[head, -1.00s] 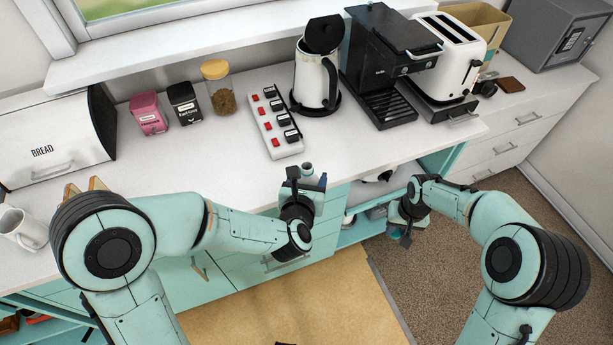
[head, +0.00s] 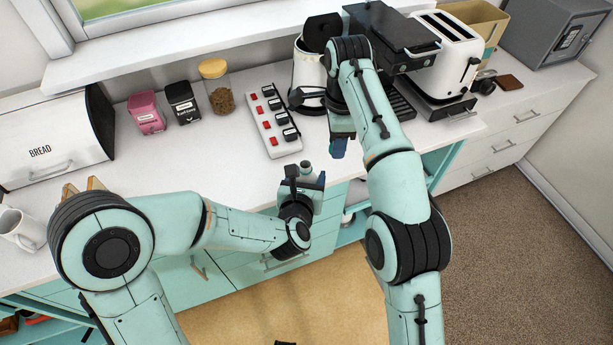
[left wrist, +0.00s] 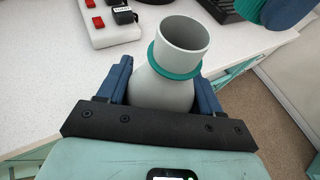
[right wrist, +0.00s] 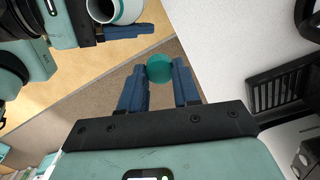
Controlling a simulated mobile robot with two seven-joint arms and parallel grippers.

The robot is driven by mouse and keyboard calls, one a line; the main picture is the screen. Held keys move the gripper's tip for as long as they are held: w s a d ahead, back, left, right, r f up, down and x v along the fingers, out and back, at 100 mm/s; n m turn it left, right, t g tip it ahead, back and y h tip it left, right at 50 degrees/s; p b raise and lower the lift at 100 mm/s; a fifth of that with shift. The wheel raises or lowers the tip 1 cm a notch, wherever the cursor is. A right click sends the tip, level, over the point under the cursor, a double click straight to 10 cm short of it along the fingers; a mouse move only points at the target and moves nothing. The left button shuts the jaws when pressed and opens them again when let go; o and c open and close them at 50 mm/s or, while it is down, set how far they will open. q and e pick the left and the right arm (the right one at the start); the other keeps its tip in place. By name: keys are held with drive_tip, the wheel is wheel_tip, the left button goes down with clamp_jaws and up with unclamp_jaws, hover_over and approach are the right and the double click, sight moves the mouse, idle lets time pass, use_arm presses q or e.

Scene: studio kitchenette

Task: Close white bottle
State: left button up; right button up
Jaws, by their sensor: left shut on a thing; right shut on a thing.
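The white bottle (left wrist: 178,72) stands open, with a bare mouth and a teal ring around its neck. My left gripper (left wrist: 165,88) is shut on its body; the bottle also shows in the head view (head: 307,169), by the counter's front edge. A round teal cap (right wrist: 160,68) sits between the fingertips of my right gripper (right wrist: 160,80), which is shut on it. My right gripper (head: 338,148) is to the right of the bottle and apart from it. The bottle's open mouth shows in the right wrist view (right wrist: 104,10). The cap is hidden in the head view.
A white power strip (head: 274,125) with red switches lies behind the bottle. A kettle (head: 306,80), black coffee machine (head: 392,40) and toaster (head: 452,50) stand behind my right arm. The counter (head: 190,160) left of the bottle is mostly clear.

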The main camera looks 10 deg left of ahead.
drive_tip(key=s+a+r+m, duration=0.3)
drive_tip(key=s+a+r, duration=0.2)
drive_tip(key=a+r, duration=0.1)
drive_tip(key=shift+s+r, duration=0.3)
drive_tip(key=shift+r, duration=0.1)
drive_tip(key=shift+d, duration=0.1)
drive_tip(key=shift+f, duration=1.95)
drive_tip(key=shift+w+f, duration=0.1)
drive_tip(key=shift+f, duration=0.85)
drive_tip(key=shift+f, duration=0.55)
